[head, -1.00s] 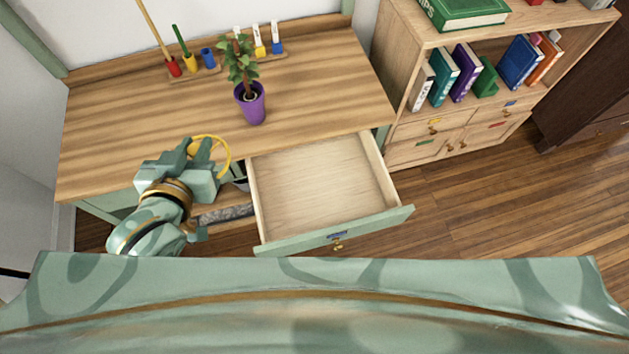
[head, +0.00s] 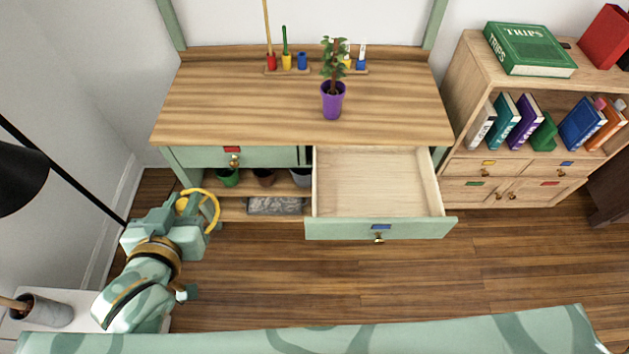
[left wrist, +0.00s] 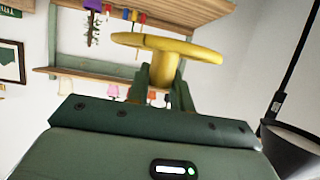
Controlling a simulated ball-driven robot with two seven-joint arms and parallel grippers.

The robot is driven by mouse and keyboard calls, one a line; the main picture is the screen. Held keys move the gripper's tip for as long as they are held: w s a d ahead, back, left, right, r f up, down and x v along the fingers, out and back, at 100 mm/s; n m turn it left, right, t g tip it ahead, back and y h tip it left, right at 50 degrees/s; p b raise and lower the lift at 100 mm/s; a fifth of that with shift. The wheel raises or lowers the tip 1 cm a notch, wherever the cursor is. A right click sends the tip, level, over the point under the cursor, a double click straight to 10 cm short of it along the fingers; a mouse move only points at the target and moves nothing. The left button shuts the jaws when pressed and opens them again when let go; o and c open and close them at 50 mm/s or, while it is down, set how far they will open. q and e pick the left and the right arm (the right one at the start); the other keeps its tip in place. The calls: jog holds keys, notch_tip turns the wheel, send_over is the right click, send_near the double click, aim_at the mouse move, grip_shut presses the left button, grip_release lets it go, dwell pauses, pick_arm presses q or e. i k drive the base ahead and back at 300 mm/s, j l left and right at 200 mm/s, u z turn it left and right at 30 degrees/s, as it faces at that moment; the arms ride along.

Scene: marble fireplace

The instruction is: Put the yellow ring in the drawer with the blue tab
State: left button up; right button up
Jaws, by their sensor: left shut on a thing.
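The yellow ring (head: 210,207) is held by my left gripper (head: 190,206), to the left of the open drawer and in front of the desk in the head view. In the left wrist view the ring (left wrist: 168,46) shows with a stub between the fingers (left wrist: 163,84). The drawer with the blue tab (head: 380,227) is pulled out on the right of the desk, and its inside looks empty. The ring is apart from this drawer. My right gripper is not in view.
The drawer with the red tab (head: 232,150) is shut. A purple potted plant (head: 332,98) stands on the desk (head: 230,100). Small pots stand on the shelf below. A black lamp (head: 18,178) is at the left, and a bookshelf (head: 465,165) at the right. The drawer's opening is clear above.

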aim_at(339, 202)
jog(key=i+l+u, duration=0.15)
jog(key=l+u, duration=1.1)
jog(key=l, duration=0.95)
jog(key=k+l, duration=0.15)
jog(key=l, duration=1.3)
jog(key=k, duration=0.05)
